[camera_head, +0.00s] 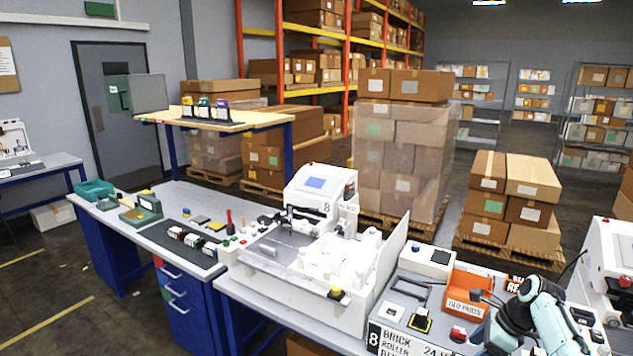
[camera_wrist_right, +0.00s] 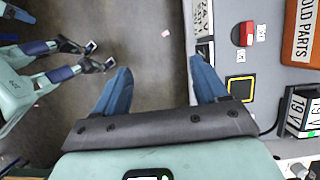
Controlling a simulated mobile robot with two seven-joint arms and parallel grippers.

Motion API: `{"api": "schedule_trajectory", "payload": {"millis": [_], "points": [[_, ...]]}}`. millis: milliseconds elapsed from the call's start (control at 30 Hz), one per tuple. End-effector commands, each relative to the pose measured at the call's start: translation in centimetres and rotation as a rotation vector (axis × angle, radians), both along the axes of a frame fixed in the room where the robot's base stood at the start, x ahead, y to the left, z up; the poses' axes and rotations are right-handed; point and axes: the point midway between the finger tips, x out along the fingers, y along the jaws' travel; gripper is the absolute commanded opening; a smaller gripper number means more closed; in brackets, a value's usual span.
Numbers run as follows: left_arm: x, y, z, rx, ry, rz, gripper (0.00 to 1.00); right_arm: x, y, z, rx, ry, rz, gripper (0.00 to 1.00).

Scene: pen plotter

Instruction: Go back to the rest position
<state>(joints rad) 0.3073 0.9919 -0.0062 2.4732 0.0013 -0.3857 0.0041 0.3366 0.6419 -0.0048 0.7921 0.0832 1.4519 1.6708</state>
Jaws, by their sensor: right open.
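My right gripper (camera_wrist_right: 162,85) is open and empty, its two blue fingers spread apart in the right wrist view. The floor shows between the fingers, and the right finger overlaps the edge of the grey bench panel. In the head view my right arm (camera_head: 548,318) is at the lower right, in front of the orange old-parts bin (camera_head: 468,292); its fingers cannot be made out there.
A red button (camera_wrist_right: 243,34) and a yellow-framed black square (camera_wrist_right: 240,88) lie right of the gripper. The white plotter machine (camera_head: 345,300) stands left of the arm. Stacked cartons (camera_head: 508,205) stand behind. Open floor (camera_wrist_right: 155,50) lies beside the bench.

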Motion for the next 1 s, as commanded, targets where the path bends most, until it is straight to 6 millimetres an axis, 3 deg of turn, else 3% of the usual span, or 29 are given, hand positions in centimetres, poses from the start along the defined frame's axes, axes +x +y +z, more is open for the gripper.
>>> {"api": "schedule_trajectory", "payload": {"millis": [33, 200, 333, 467, 600, 700, 800, 900, 1000], "points": [[0.0, 0.0, 0.0, 0.000, 0.000, 0.000, 0.53, 0.2, 1.0, -3.1, -0.002, 0.012, 0.054, 0.72], [0.0, 0.0, 0.0, -0.001, -0.001, -0.001, 0.53, 0.4, 3.6, -11.5, -0.043, -0.027, 0.247, 0.72], [0.0, 0.0, 0.0, -0.001, -0.001, -0.001, 0.53, -1.2, 6.6, -19.1, -0.077, -0.060, 0.436, 0.72], [0.0, 0.0, 0.0, 0.000, 0.000, 0.000, 0.53, -5.2, 10.7, -27.2, -0.110, -0.106, 0.670, 0.72], [-0.1, 0.0, 0.0, 0.000, 0.001, 0.000, 0.53, -11.9, 15.4, -34.1, -0.141, -0.167, 0.947, 0.72], [0.0, 0.0, 0.0, 0.000, 0.001, 0.000, 0.53, -17.8, 18.7, -37.4, -0.154, -0.219, 1.148, 0.72], [0.0, 0.0, 0.0, 0.000, 0.001, 0.000, 0.53, -23.5, 21.3, -38.9, -0.164, -0.275, 1.331, 0.72], [0.0, 0.0, 0.0, 0.000, 0.000, 0.000, 0.53, -28.2, 23.2, -39.2, -0.170, -0.326, 1.480, 0.72], [0.0, 0.0, 0.0, 0.000, 0.001, 0.000, 0.53, -31.3, 24.3, -39.0, -0.175, -0.365, 1.582, 0.72]]}}
